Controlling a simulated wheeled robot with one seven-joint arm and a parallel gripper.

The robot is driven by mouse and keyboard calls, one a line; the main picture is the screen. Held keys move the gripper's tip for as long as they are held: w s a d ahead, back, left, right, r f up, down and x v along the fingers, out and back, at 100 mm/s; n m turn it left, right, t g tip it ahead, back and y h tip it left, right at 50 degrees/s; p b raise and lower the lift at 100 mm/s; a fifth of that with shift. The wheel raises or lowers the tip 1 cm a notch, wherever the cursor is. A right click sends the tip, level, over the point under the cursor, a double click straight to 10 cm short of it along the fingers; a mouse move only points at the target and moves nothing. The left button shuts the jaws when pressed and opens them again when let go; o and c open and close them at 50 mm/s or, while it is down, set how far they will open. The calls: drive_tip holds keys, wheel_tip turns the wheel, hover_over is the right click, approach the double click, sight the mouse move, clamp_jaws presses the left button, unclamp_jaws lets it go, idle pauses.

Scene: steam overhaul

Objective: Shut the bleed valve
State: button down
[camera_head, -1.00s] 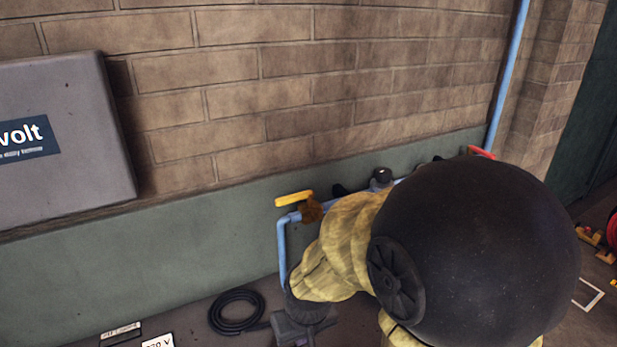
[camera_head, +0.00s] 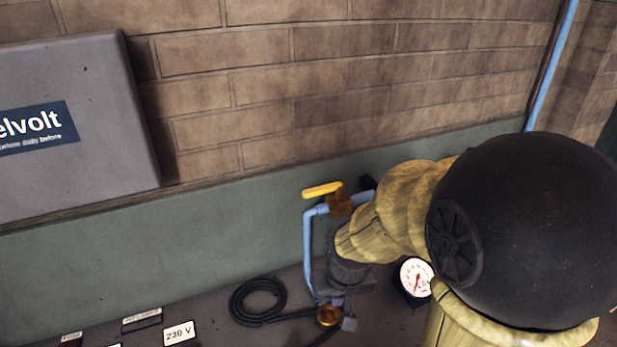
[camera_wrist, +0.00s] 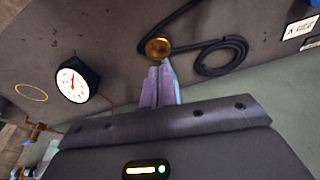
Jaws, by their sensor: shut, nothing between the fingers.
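A valve with a yellow lever (camera_head: 322,189) and a brass body (camera_head: 340,203) sits at the top of a light blue pipe (camera_head: 308,245) against the wall. The lever lies nearly level, pointing left. No label shows whether this is the bleed valve. My gripper (camera_head: 338,303) points down in front of the pipe, below the lever. Its fingers (camera_wrist: 160,72) are together and empty in the wrist view. A round brass piece (camera_wrist: 157,48) lies just beyond the fingertips; it also shows in the head view (camera_head: 327,315). Contact cannot be told.
A coiled black cable (camera_head: 258,301) lies on the bench left of my gripper. A white-faced gauge (camera_head: 416,277) stands to its right and shows in the wrist view (camera_wrist: 75,80). A grey box (camera_head: 75,130) hangs at left. My arm hides the pipe's right part.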

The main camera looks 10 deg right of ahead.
drive_tip(key=w+r+n+t+p, duration=0.1)
drive_tip(key=w+r+p, duration=0.9)
drive_tip(key=w+r, duration=1.3)
drive_tip(key=shift+w+a+n+y+p, duration=0.3)
drive_tip(key=shift+w+a+n+p, duration=0.1)
drive_tip(key=shift+a+n, duration=0.1)
drive_tip(key=shift+f, duration=0.1)
wheel_tip(320, 180, down, 9)
drive_tip(key=p, duration=0.5)
drive_tip(key=shift+s+d+f, duration=0.2)
drive_tip(key=shift+s, duration=0.25)
drive_tip(key=shift+s, duration=0.1)
drive_tip(key=shift+a, duration=0.1)
